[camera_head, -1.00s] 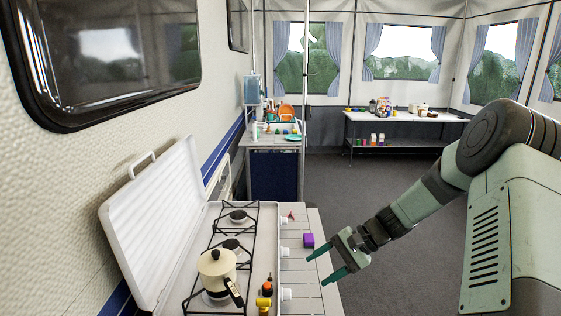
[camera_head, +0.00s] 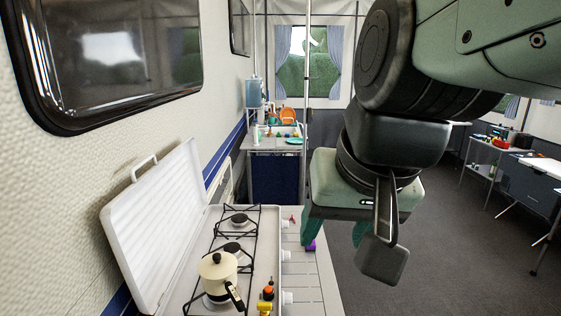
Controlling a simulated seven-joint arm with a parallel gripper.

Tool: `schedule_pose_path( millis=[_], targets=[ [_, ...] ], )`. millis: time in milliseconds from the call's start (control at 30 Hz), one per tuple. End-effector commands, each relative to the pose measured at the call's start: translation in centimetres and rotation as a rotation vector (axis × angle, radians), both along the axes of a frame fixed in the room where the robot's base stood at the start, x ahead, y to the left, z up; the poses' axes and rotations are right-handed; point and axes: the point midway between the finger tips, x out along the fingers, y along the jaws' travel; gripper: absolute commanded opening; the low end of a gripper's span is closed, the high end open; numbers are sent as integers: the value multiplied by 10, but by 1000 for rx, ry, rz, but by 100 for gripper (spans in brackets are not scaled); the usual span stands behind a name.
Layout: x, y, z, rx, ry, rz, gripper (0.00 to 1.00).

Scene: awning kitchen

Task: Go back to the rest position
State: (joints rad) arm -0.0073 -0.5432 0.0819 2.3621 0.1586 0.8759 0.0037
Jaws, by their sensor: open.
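My gripper (camera_head: 333,238) hangs pointing down at the right of the stove table, in the middle of the head view. My arm fills the upper right, close to the camera.
The stove (camera_head: 240,262) has a raised white lid (camera_head: 155,225) on its left. A cream moka pot (camera_head: 217,276) stands on the front burner. Small bottles (camera_head: 267,296) stand beside the knobs. A sink counter (camera_head: 272,140) is behind.

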Motion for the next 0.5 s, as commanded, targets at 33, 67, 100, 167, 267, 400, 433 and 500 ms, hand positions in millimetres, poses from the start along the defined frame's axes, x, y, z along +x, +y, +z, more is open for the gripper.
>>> schedule_pose_path(
  millis=[33,67,100,167,267,400,433,500],
  targets=[
    [-13,-1,5,-7,-40,13,59],
    [-18,-2,6,-10,-58,18,59],
    [-28,-15,1,-41,-56,10,59],
    [-39,-29,-5,-78,-55,4,59],
    [-49,-41,-10,-112,-55,0,59],
    [-52,-45,-12,-124,-54,0,59],
    [-52,-45,-12,-124,-54,0,59],
    [-51,-45,-12,-124,-54,0,59]
  ],
)
